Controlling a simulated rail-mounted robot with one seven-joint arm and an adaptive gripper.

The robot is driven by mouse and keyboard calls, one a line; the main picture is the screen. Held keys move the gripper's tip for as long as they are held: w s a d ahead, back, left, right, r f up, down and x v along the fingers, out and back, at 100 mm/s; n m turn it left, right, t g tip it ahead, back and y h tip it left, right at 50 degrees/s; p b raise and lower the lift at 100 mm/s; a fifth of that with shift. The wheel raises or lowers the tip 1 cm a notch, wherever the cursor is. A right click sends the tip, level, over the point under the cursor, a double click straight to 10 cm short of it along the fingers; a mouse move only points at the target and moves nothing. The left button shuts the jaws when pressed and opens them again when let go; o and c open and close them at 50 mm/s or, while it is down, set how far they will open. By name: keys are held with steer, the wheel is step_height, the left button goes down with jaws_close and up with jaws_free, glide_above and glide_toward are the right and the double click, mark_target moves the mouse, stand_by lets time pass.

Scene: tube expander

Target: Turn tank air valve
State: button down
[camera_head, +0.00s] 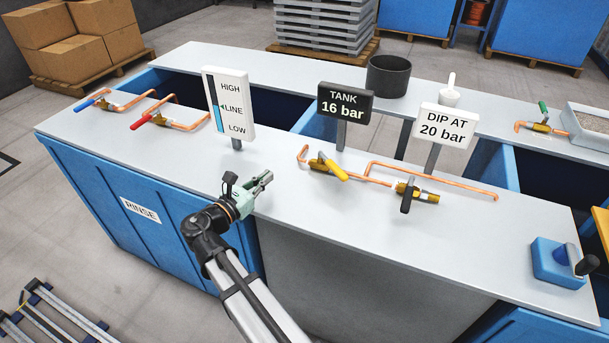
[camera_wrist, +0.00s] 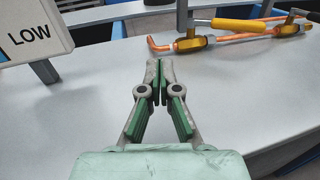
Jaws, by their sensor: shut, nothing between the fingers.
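The yellow lever also shows in the wrist view (camera_wrist: 240,24), at the top right. A second brass valve (camera_head: 418,194) with a dark handle stands to its right. My gripper (camera_head: 268,175) is shut and empty above the bench, to the left of the yellow lever and apart from it. In the wrist view the fingertips (camera_wrist: 159,68) meet, with bare bench around them.
A HIGH/LINE/LOW gauge (camera_head: 229,101) stands just behind my gripper. Red (camera_head: 143,119) and blue (camera_head: 91,100) lever valves are at the left. The DIP AT 20 bar sign (camera_head: 443,125) and a dark pot (camera_head: 388,76) are beyond. A blue box with a black knob (camera_head: 556,262) is at right.

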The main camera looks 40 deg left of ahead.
mark_target(335, 173)
steer(key=d+m+h, duration=0.1)
steer(key=d+h, duration=0.1)
steer(key=s+d+m+h, duration=0.1)
steer(key=d+h, duration=0.1)
steer(key=d+m+h, duration=0.1)
steer(key=d+h, duration=0.1)
steer(key=shift+s+d+m+g+h, duration=0.3)
steer(key=shift+s+m+h, duration=0.1)
steer(key=shift+d, duration=0.3)
steer(key=x, duration=1.4)
steer(key=shift+s+d+p, duration=0.1)
steer(key=shift+p, duration=0.25)
steer(key=shift+s, duration=0.1)
steer(key=shift+d+y, duration=0.15)
steer(key=shift+y, duration=0.15)
